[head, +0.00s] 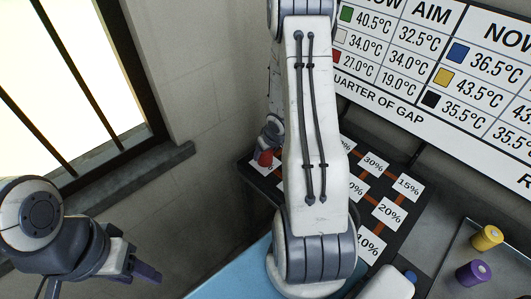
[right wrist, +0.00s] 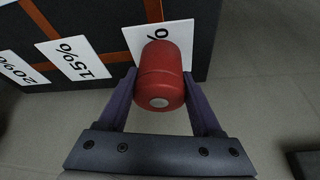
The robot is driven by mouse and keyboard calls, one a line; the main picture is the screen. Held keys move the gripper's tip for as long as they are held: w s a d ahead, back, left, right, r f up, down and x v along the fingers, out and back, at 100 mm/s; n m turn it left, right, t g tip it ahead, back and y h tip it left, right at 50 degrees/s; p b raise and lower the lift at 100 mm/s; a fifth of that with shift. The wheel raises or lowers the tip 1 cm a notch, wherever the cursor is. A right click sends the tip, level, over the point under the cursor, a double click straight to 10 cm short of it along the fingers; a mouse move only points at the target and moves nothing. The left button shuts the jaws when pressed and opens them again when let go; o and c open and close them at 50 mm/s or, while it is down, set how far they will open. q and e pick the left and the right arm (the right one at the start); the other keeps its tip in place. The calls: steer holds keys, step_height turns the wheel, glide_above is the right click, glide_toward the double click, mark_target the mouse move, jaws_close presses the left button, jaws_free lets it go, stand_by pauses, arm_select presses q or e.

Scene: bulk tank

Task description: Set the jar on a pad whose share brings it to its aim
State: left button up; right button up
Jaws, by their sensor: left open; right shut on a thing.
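A red jar (right wrist: 160,72) is held between the purple fingers of my right gripper (right wrist: 158,80). It overlaps a white pad (right wrist: 135,38) at the rack's end, showing only a % sign; I cannot tell whether it touches it. Pads read 30% (head: 373,163), 15% (head: 408,187), 20% (head: 388,213) and 10% (head: 370,245); others are partly hidden. On the board (head: 400,85), the red row reads now 27.0°C, aim 19.0°C. My left gripper (head: 135,266) is open and empty at lower left.
A tray (head: 450,255) at right holds a yellow jar (head: 487,237) and a purple jar (head: 473,273). A small blue-topped thing (head: 410,277) shows at the bottom. A window ledge (head: 130,172) runs along the left wall. My right arm crosses the middle of the head view.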

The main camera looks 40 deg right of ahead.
steer(key=shift+f, duration=0.15)
steer(key=o, duration=1.5)
